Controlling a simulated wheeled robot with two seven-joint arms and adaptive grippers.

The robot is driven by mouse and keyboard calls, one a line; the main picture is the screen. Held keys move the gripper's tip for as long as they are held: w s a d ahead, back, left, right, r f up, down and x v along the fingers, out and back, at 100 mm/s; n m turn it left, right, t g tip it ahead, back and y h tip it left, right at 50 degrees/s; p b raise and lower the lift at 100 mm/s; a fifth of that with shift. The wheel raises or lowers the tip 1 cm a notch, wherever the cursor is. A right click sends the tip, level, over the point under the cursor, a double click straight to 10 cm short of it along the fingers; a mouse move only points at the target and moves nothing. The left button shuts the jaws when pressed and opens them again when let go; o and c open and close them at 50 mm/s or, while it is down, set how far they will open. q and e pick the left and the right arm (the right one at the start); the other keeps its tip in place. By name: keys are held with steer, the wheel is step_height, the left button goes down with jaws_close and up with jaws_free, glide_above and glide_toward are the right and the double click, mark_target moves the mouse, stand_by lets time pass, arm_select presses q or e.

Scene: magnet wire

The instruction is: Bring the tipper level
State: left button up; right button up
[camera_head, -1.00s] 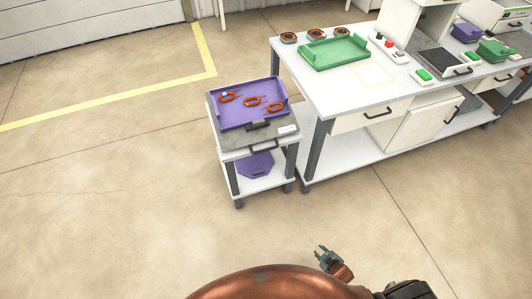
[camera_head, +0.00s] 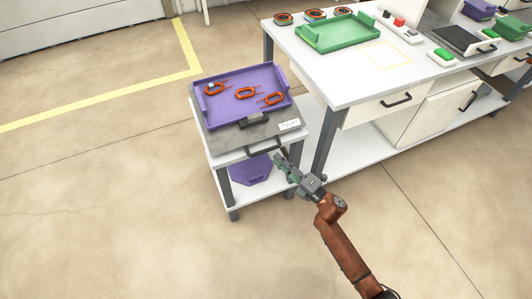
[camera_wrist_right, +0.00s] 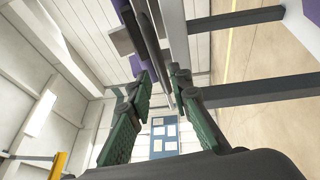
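The tipper is a small stand with a grey top plate (camera_head: 222,137) that bears a purple tray (camera_head: 213,113). Several orange wire pieces (camera_head: 245,93) lie in the tray. A dark handle (camera_head: 264,146) juts from the plate's front edge, beside a white label (camera_head: 289,125). I cannot tell the plate's exact tilt. My right gripper (camera_head: 283,163) is just right of and below the handle. In the right wrist view its green fingers (camera_wrist_right: 160,82) are apart, with dark and grey edges of the stand beyond; nothing is clearly held. My left gripper is out of view.
A white workbench (camera_head: 350,85) stands close on the right with a green tray (camera_head: 338,35) and orange coils (camera_head: 316,14). A purple piece (camera_head: 250,170) lies on the stand's lower shelf. The floor in front and left is clear.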

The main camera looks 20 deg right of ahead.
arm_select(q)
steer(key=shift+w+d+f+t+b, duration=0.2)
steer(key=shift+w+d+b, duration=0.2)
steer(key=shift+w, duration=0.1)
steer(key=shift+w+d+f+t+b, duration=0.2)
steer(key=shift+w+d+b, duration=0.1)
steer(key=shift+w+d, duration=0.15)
arm_select(e)
steer(key=shift+x, duration=2.7)
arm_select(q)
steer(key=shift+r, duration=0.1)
arm_select(e)
steer(key=shift+f, duration=0.15)
steer(key=shift+c, duration=0.5)
jaws_close()
steer(key=shift+f, duration=0.1)
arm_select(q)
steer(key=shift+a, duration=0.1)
arm_select(e)
steer(key=shift+f, duration=0.1)
